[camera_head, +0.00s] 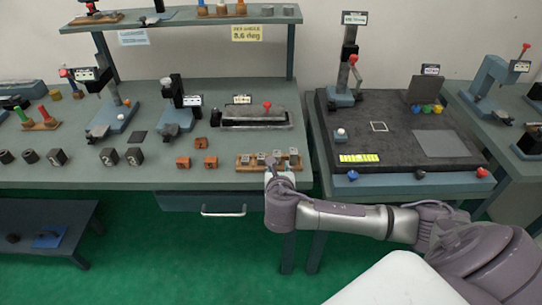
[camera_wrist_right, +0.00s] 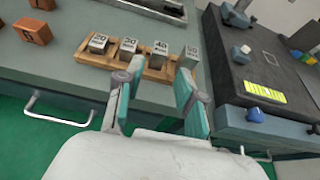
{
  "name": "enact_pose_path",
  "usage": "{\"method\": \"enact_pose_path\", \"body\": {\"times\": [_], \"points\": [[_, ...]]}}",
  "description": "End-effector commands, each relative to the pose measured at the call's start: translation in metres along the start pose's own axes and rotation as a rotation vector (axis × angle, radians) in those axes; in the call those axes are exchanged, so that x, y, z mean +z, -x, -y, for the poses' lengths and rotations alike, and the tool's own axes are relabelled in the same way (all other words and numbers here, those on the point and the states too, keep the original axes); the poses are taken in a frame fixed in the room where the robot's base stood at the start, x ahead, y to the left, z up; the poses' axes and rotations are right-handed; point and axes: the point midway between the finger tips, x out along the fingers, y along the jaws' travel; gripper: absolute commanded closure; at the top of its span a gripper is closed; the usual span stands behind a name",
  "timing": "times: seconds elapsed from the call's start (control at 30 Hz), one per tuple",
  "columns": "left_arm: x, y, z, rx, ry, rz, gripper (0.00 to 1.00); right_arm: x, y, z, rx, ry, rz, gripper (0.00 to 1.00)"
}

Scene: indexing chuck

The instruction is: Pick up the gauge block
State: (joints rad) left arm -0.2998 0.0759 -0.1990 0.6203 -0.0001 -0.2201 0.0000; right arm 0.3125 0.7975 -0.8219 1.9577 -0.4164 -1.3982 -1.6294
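Several small metal gauge blocks stand in a row in a wooden rack (camera_head: 247,168) near the table's front edge. In the right wrist view the rack (camera_wrist_right: 103,63) holds blocks with numbers on top: 20 (camera_wrist_right: 98,43), 30 (camera_wrist_right: 128,48), 40 (camera_wrist_right: 160,50) and, at the right end, 50 (camera_wrist_right: 188,54). My right gripper (camera_wrist_right: 160,80) is open and empty, its fingertips pointing at the right half of the rack. In the head view my right gripper (camera_head: 273,168) is at the rack's front right and hides part of it. My left gripper is not in view.
A dark granite plate (camera_head: 395,150) with a yellow label (camera_head: 359,158) stands on the right-hand bench. Orange-brown blocks (camera_head: 200,143) lie left of the rack, and a long grey tray (camera_head: 254,125) with a red knob lies behind it. A drawer handle (camera_head: 222,212) sits below the table edge.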

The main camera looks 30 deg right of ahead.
Motion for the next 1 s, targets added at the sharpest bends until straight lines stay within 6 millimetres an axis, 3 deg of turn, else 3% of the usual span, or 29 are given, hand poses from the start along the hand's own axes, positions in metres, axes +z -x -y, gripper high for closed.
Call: {"method": "enact_pose_path", "body": {"times": [0.2, 0.47, 0.7, 1.0], "points": [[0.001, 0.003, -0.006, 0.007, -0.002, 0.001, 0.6, 0.001, -0.04, -0.001, -0.001, -0.003, 0.0, 0.62], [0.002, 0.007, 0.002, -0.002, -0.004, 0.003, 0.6, 0.003, -0.059, 0.0, 0.0, -0.005, -0.001, 0.62], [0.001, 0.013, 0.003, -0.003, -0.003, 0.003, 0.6, 0.004, -0.093, 0.002, 0.001, -0.004, -0.002, 0.62], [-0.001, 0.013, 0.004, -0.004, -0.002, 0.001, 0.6, 0.003, -0.103, 0.002, 0.003, -0.004, -0.002, 0.62]]}}
